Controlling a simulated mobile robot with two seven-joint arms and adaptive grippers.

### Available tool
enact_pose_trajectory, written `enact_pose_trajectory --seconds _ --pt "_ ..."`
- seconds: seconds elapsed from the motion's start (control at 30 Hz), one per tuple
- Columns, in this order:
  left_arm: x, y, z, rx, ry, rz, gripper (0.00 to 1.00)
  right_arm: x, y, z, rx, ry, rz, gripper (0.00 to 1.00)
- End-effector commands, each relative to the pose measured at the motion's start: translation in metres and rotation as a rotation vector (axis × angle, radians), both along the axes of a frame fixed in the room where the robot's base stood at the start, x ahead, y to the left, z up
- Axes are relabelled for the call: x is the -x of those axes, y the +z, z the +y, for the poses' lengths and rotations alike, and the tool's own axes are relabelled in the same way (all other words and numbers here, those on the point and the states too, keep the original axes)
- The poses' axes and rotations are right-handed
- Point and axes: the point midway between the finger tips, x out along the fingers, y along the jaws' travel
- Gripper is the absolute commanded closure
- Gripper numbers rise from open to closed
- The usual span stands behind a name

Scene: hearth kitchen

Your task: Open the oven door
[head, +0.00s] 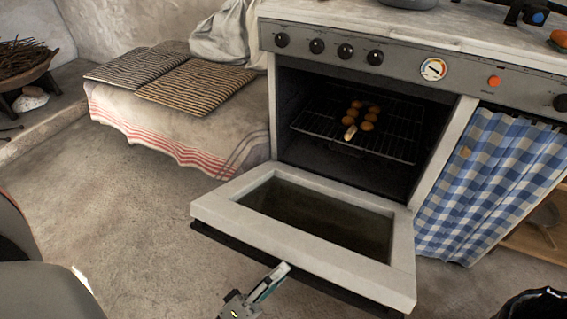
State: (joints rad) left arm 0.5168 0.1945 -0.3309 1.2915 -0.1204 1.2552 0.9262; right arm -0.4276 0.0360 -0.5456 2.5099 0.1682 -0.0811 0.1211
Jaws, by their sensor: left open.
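The oven (350,44) stands at the centre right, with black knobs along its front panel. Its door (230,198) is folded down to about level, with its window facing up. The cavity shows, with a wire rack (393,148) inside that bears several small golden-brown pieces of food (368,115). My left gripper (276,279) is in front of the door's front edge, low in the picture. It is open and nothing shows in it. I cannot tell whether it touches the door's edge.
A low bench with a red-striped cloth (150,140) stands left of the oven and bears two striped cushions (195,85). A blue checked curtain (485,185) hangs right of the oven. A bowl of twigs (22,60) stands far left. The floor (110,205) on the left is clear.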

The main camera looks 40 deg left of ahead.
Motion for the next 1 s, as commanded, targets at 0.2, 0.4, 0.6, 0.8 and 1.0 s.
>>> enact_pose_trajectory --seconds 0.2,0.4,0.6,0.8,1.0 --pt "0.002 0.029 -0.002 0.003 -0.004 -0.002 0.61 0.0 0.0 0.0 0.0 0.0 0.0 1.0" --pt "0.002 0.042 -0.003 0.004 -0.005 -0.003 0.61 0.0 0.0 0.0 0.0 0.0 0.0 1.0" --pt "0.002 0.044 -0.003 0.004 -0.005 -0.002 0.61 0.0 0.0 0.0 0.0 0.0 0.0 1.0" --pt "0.003 0.044 -0.003 0.004 -0.006 -0.002 0.61 0.0 0.0 0.0 0.0 0.0 0.0 1.0" --pt "0.008 0.035 -0.001 0.003 -0.007 0.0 0.61 0.0 0.0 0.0 0.0 0.0 0.0 1.0"
